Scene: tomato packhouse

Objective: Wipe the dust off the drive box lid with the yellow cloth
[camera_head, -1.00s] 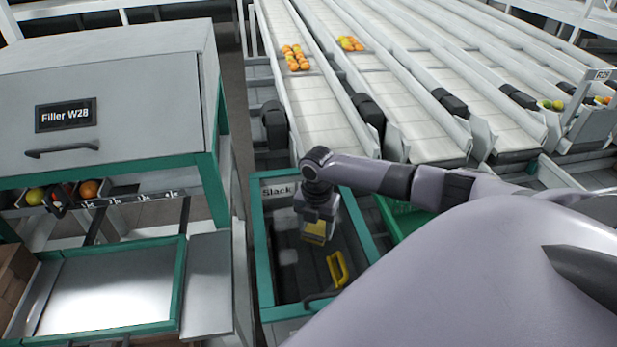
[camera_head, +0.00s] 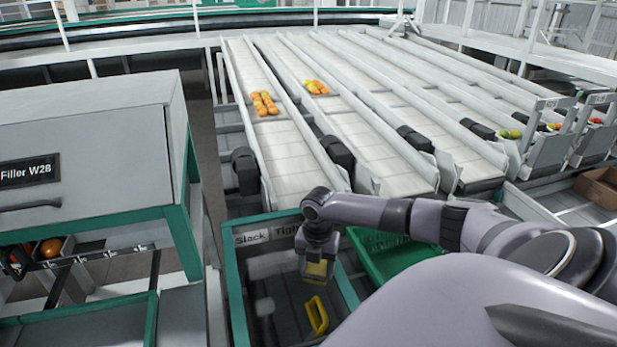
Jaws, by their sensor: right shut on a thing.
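My right gripper (camera_head: 318,255) points down over a teal-framed box (camera_head: 234,285) labelled Slack and Tight. It is shut on a small piece of yellow cloth (camera_head: 316,270), mostly covered by the gripper. A yellow handle (camera_head: 318,316) shows within the frame, just below the cloth in the picture. The area inside the frame looks dark and partly see-through. I cannot tell whether the cloth touches a lid there, and no dust can be made out. My left gripper is not in view.
A cabinet marked Filler W28 (camera_head: 85,150) stands at the left. White conveyor lanes (camera_head: 290,165) run away behind the box, with oranges (camera_head: 264,103) on one. A green crate (camera_head: 385,262) sits right of the box, below my right arm. A cardboard box (camera_head: 598,188) is at far right.

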